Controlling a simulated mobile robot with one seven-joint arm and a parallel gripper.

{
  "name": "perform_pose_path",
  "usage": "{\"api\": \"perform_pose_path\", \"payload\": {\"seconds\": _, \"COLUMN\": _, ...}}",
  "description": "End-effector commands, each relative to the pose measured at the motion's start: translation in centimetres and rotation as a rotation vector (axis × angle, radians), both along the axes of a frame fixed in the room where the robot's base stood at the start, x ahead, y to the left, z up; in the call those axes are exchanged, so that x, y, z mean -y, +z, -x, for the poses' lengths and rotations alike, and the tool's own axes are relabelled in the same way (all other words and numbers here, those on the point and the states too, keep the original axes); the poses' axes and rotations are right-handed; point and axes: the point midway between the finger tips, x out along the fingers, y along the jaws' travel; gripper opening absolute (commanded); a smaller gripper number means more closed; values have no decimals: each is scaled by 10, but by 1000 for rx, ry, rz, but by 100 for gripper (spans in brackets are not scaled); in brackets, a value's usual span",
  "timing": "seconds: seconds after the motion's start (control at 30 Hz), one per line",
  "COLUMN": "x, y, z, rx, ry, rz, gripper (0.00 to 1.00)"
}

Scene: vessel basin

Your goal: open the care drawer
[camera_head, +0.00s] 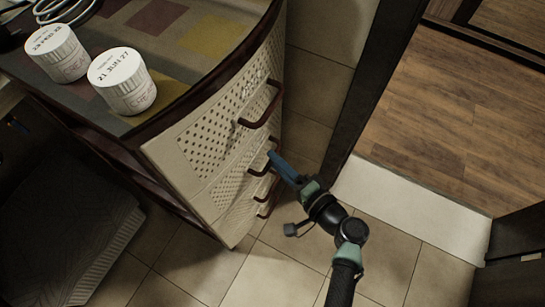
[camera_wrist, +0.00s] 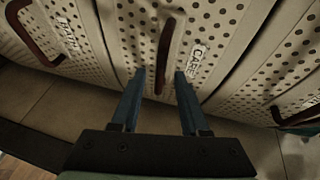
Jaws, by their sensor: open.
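The care drawer (camera_wrist: 140,30) is a cream perforated front with a CARE label, in the middle of the wrist view. It looks shut. Its dark red bar handle (camera_wrist: 165,55) runs between the two blue fingers of my gripper (camera_wrist: 160,73), with a gap on each side. My gripper is open and holds nothing. In the head view my gripper (camera_head: 272,155) is at the drawer stack, by the second handle from the top (camera_head: 260,163). There only one finger shows clearly, and I cannot read the drawer's label.
The BATH drawer (camera_wrist: 75,45) with its handle (camera_wrist: 40,40) is beside the care drawer. Another handle (camera_wrist: 295,116) is on the other side. Two white jars (camera_head: 122,82) stand on the cabinet top (camera_head: 190,40). Tiled floor (camera_head: 285,270) is free in front; a doorway is at right.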

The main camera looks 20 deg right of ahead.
Motion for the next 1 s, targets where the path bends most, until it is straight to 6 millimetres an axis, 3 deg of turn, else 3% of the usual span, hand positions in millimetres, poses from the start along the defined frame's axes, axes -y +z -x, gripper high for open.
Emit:
{"api": "perform_pose_path", "payload": {"seconds": 0.2, "x": -5, "y": -4, "z": -20, "rx": 1, "ry": 1, "rz": 0, "gripper": 45}}
{"api": "perform_pose_path", "payload": {"seconds": 0.5, "x": -6, "y": -4, "z": -22, "rx": 0, "ry": -1, "rz": 0, "gripper": 45}}
{"api": "perform_pose_path", "payload": {"seconds": 0.53, "x": -6, "y": -4, "z": -22, "rx": 0, "ry": -1, "rz": 0, "gripper": 43}}
{"api": "perform_pose_path", "payload": {"seconds": 0.77, "x": -6, "y": -4, "z": -22, "rx": 0, "ry": 0, "rz": 0, "gripper": 2}}
{"api": "perform_pose_path", "payload": {"seconds": 1.0, "x": -6, "y": -4, "z": -22, "rx": 0, "ry": 0, "rz": 0, "gripper": 0}}
